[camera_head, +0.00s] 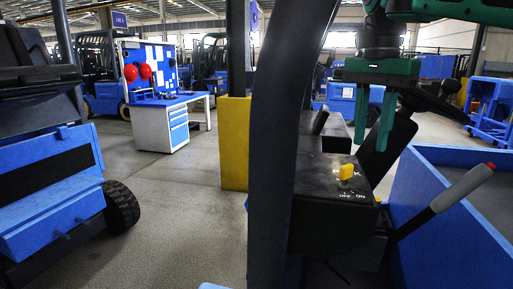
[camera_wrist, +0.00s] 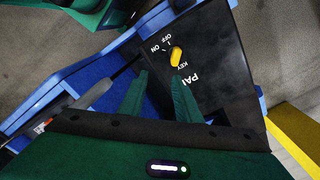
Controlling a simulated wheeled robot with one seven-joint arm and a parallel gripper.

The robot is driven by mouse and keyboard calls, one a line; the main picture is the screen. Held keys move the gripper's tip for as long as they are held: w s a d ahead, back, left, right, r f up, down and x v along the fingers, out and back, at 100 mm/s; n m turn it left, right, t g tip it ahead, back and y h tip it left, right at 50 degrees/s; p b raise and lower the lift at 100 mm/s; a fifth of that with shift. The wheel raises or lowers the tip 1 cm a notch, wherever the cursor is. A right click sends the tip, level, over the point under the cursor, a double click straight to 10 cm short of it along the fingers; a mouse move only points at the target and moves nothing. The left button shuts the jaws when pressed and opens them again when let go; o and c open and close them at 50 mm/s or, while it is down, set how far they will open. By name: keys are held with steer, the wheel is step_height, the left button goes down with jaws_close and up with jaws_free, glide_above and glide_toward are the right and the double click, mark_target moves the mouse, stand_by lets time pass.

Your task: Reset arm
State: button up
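My gripper (camera_head: 370,147) hangs in the air with its two green fingers pointing down, above and a little right of the black control panel (camera_head: 325,205) in the head view. A clear gap lies between the fingers and nothing is held. In the wrist view my gripper (camera_wrist: 159,76) also shows apart and empty. A yellow key knob (camera_head: 346,172) stands on the panel, with OFF and ON marks beside it; it also shows in the wrist view (camera_wrist: 176,56), beyond the fingertips. The fingers look apart from it.
A grey-handled lever with a red tip (camera_head: 464,186) rises right of the panel. A dark upright post (camera_head: 285,110) stands close in front. A blue body panel (camera_head: 455,235) fills the lower right. A workbench (camera_head: 165,125) and forklifts stand behind on open floor.

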steer(key=s+d+f+n, duration=0.1)
steer(key=s+d+f, duration=0.4)
steer(key=s+f, duration=0.2)
steer(key=s+d+f+n, duration=0.2)
steer(key=s+d+f, duration=0.3)
steer(key=f, duration=0.7)
steer(key=s+d+f+n, duration=0.2)
steer(key=s+d+f, duration=0.3)
steer(key=s+f, duration=0.4)
steer(key=shift+s+f, duration=0.15)
steer(key=shift+s, duration=0.3)
steer(key=shift+d, duration=0.1)
